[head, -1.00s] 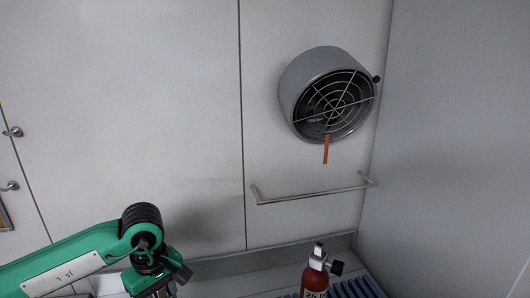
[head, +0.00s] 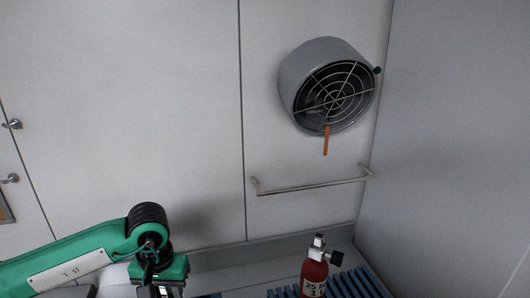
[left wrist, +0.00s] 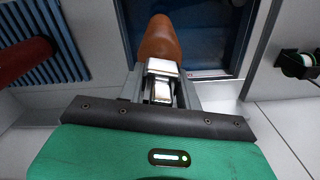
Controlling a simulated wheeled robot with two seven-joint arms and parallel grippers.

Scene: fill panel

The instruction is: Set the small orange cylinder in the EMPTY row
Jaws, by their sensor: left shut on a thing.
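My left gripper (left wrist: 161,88) is shut on an orange-brown rounded object, the small orange cylinder (left wrist: 160,38), in the left wrist view. The cylinder's far end points away from the wrist over a dark blue surface. In the head view my left gripper (head: 160,291) is at the bottom edge, its fingertips and the cylinder cut off by the frame. My right gripper is in neither view. No row label or EMPTY sign can be read.
A red cylinder (head: 313,277) with a white label and black valve stands by a blue slatted rack (head: 352,284) at lower right. A metal rail (head: 312,187) and a round caged fan (head: 329,88) are on the wall. A dark reel (left wrist: 300,62) shows at right.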

